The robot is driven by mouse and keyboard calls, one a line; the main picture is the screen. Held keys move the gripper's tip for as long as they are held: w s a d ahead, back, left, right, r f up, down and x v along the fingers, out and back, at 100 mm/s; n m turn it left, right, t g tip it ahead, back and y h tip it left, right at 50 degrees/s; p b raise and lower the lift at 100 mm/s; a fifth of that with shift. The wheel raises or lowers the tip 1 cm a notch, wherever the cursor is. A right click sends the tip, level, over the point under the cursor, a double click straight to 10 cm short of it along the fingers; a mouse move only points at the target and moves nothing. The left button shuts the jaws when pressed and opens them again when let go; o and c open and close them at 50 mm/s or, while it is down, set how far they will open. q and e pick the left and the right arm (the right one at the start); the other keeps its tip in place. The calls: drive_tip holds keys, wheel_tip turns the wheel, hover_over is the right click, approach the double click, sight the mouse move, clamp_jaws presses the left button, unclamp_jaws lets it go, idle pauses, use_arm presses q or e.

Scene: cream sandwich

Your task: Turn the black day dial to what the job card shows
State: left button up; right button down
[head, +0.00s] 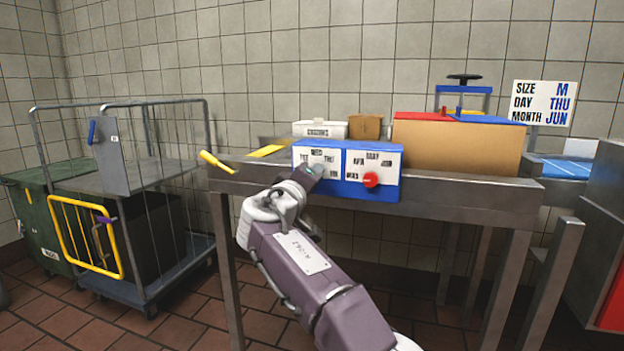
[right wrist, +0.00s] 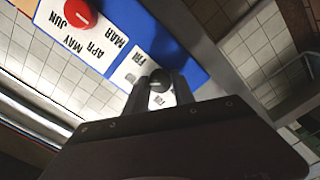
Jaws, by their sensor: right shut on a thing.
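The job card (head: 544,102) in the head view reads SIZE M, DAY THU, MONTH JUN. A blue dial box (head: 373,193) with two white dial plates is on the front of the steel table. The black day dial (right wrist: 160,81) is on the plate with the day names, its pointer direction unclear. My right gripper (head: 308,174) is shut on this dial; its two fingers (right wrist: 158,90) straddle it in the wrist view. The gripper hides most of it in the head view. The red month dial (head: 370,180) sits to the right. My left gripper is not in view.
A cardboard-coloured box (head: 455,145) with red and blue top stands on the steel table (head: 465,194). A yellow-handled lever (head: 217,162) sticks out at the table's left corner. A wire cage trolley (head: 150,270) stands to the left.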

drive_tip(key=shift+f, duration=0.1)
drive_tip(key=c, duration=1.1)
unclamp_jaws()
drive_tip(key=shift+o, duration=0.2)
drive_tip(key=shift+s, duration=0.1)
drive_tip(key=v, duration=0.9)
drive_tip(key=shift+b, duration=0.4)
